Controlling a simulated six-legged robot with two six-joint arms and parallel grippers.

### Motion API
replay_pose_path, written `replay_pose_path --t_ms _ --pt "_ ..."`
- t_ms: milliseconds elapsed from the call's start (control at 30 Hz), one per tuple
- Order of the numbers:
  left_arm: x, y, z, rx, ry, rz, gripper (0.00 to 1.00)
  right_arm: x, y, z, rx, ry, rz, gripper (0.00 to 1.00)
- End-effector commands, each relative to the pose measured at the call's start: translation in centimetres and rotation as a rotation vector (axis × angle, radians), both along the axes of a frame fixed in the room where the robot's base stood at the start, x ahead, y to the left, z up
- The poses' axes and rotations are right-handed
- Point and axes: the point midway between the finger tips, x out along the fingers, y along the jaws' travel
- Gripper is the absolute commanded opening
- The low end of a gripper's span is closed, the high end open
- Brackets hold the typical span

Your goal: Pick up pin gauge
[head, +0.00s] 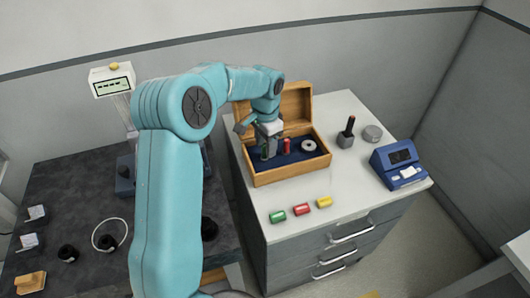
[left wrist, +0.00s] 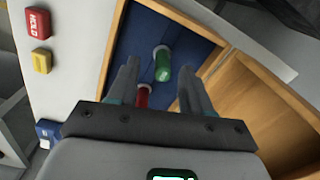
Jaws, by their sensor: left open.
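An open wooden box (head: 262,179) with a dark blue lining stands on the light cabinet top. It holds a red cylinder (head: 287,146) and a green cylinder (left wrist: 162,66), which look like pin gauge pieces. The red one also shows in the left wrist view (left wrist: 142,97), partly hidden by my gripper. My left gripper (head: 267,146) is over the box, pointing down, open. In the left wrist view the green cylinder appears between its fingertips (left wrist: 158,68); I cannot tell whether they touch it. My right gripper is in neither view.
A pale ring (head: 309,145) lies in the box. Green (head: 278,216), red (head: 302,209) and yellow (head: 324,202) blocks lie in front. The box lid stands open behind.

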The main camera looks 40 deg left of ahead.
Motion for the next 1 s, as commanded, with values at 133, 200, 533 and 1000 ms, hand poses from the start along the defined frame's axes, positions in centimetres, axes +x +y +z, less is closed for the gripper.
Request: replay_pose_path --t_ms 133,200,533,1000 --pt "-0.1 0.0 -2.3 -0.001 0.003 0.002 0.49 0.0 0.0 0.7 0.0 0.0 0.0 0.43" --pt "-0.1 0.1 -2.9 -0.002 0.002 0.002 0.49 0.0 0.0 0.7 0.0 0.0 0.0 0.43" --pt "0.0 0.1 -3.2 0.0 0.0 0.001 0.27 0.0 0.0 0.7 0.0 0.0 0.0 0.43" --pt "0.0 0.0 -3.0 -0.002 0.001 0.001 0.0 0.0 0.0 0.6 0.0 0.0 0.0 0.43"
